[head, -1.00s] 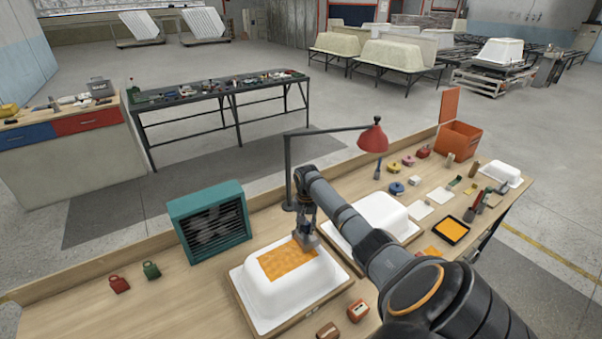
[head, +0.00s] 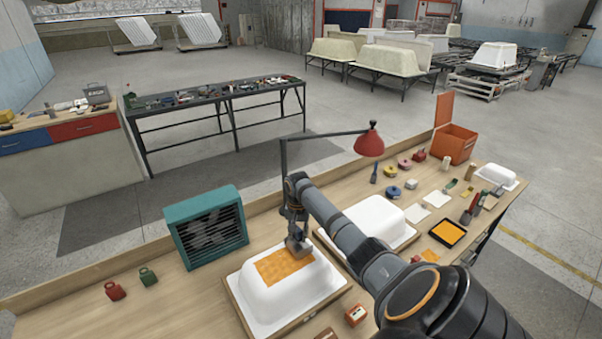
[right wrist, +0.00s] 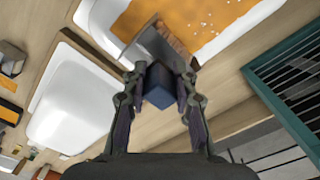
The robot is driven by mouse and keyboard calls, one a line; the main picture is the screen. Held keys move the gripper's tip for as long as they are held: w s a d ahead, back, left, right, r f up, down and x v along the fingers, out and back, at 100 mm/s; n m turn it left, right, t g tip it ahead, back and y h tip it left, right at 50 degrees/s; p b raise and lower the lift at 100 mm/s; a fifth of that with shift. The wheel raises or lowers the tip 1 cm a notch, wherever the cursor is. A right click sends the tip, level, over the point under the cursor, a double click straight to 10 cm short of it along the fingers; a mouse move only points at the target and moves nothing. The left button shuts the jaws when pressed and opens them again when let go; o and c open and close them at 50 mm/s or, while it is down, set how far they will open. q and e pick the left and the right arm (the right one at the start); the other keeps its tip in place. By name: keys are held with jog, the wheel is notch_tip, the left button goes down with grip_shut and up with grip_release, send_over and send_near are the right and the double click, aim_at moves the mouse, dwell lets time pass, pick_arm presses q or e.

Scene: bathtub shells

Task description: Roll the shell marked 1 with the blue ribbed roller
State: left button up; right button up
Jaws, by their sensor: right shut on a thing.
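A white upturned tub shell (head: 258,297) with an orange patch (head: 283,267) on its top sits on a board at the bench front; I cannot read a number on it. My right gripper (head: 292,228) is above the patch's far right corner. It is shut on the dark blue block-like handle (right wrist: 160,84) of a tool with a grey boxy head (right wrist: 152,48). The head is at the patch edge; I cannot tell if it touches, and no ribs are clear. The wrist view shows white specks on the patch (right wrist: 200,22). A second, bare shell (head: 372,221) stands to the right. My left gripper is out of view.
A teal fan box (head: 206,228) stands left of the shell. A red lamp (head: 369,143) hangs behind. Small tools, an orange-filled tray (head: 447,233) and an orange bin (head: 455,143) are at right. Bench at left is mostly clear, with red and green weights.

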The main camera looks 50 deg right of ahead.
jog(key=shift+w+a+f, duration=0.1)
jog(key=shift+w+a, duration=0.15)
jog(key=shift+a, duration=1)
jog(key=shift+w+a+f, duration=0.1)
jog(key=shift+w+a, duration=0.1)
jog(key=shift+a, duration=1)
jog(key=shift+w+a+r, duration=0.1)
jog(key=shift+w+a, duration=0.4)
jog(key=shift+a, duration=1.5)
jog(key=shift+w+a, duration=0.55)
jog(key=shift+a, duration=1.45)
jog(key=shift+w+a+r, duration=0.1)
jog(key=shift+w+a, duration=0.4)
jog(key=shift+a, duration=1.5)
notch_tip(320, 180, up, 6)
jog(key=shift+d, duration=0.15)
